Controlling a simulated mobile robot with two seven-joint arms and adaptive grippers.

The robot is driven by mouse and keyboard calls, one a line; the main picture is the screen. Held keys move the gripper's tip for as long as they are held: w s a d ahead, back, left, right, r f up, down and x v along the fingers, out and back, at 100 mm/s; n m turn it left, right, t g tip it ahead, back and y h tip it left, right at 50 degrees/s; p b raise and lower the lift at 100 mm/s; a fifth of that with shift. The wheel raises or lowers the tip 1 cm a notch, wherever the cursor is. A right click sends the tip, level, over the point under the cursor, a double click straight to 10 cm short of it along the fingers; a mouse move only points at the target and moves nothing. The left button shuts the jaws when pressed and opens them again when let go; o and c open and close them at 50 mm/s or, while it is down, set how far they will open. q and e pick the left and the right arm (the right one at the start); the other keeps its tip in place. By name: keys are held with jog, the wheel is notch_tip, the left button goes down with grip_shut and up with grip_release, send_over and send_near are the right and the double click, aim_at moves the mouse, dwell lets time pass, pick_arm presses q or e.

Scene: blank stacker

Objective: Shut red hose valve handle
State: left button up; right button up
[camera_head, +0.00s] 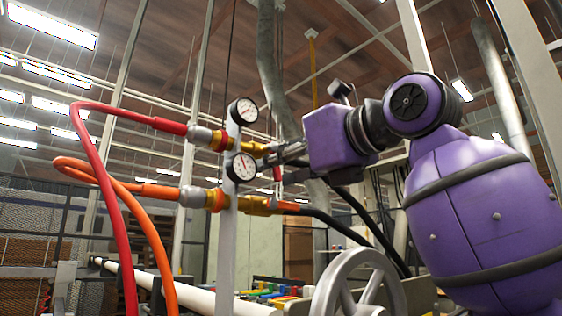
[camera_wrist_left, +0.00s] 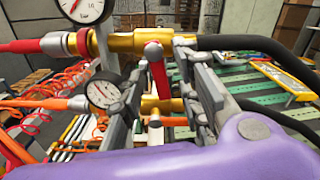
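The red hose valve handle (camera_wrist_left: 158,76) hangs down from the upper brass valve (camera_wrist_left: 125,42) in the left wrist view. In the head view, a small red part of the handle (camera_head: 277,173) shows below the upper brass fitting (camera_head: 253,149). My left gripper (camera_head: 290,154) is at the upper valve, just right of the gauges. In the left wrist view, its grey fingers (camera_wrist_left: 162,88) are apart, with the red handle between them. I see a gap on the handle's left; contact on the right is unclear. My right gripper is not in view.
The lower orange hose line has its own brass valve (camera_head: 257,206) close below. Two pressure gauges (camera_head: 243,111) are on the grey post beside the valves. Red and orange hoses (camera_head: 88,150) loop on the left; black hoses (camera_wrist_left: 255,42) run right. A grey handwheel (camera_head: 357,285) stands below.

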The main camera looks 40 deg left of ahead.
pick_arm(q)
grip_shut()
jog(key=m+p, duration=0.2)
jog(key=shift+s+m+p, duration=0.3)
jog(key=shift+s+m, duration=0.05)
jog(key=shift+m, duration=0.05)
jog(key=shift+o, duration=0.3)
grip_release()
jog(key=s+d, duration=0.1)
jog(key=d, duration=1.1)
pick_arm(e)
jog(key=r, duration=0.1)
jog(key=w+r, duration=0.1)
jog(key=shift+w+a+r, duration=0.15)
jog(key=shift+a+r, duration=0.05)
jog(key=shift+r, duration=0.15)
